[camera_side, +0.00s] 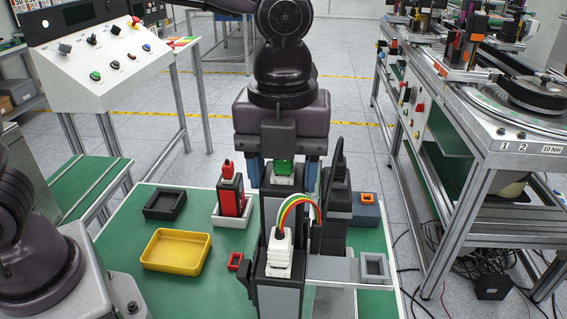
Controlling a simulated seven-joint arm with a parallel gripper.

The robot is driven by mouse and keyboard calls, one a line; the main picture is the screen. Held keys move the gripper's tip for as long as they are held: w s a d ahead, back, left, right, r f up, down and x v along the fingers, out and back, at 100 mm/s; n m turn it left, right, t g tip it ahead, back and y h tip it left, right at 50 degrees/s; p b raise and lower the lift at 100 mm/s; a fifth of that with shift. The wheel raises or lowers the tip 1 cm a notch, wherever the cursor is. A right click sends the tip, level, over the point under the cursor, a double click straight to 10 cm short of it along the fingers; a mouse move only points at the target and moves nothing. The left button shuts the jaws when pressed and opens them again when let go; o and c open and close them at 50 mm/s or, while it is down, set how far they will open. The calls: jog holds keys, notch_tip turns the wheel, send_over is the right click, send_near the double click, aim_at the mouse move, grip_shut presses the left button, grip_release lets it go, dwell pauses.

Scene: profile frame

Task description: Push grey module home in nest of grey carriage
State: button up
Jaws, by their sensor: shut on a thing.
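My gripper (284,178) points straight down at the middle of the bench. Its two blue fingers stand on either side of the upper end of a dark grey upright module (268,208), which has a green and white top (284,172). The gripper is shut on this module. The module's lower end is hidden behind a white stepped block (279,254) on a dark base. I cannot tell the grey carriage or its nest apart from the dark parts around there, nor how deep the module sits.
Coloured wires (296,202) arch from the white block to a dark upright unit (336,212) close on the right. A red module (231,194) stands in a white tray at left.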

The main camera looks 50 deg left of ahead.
jog(key=shift+f, duration=1)
jog(key=o, duration=1.4)
notch_tip(320, 180, up, 13)
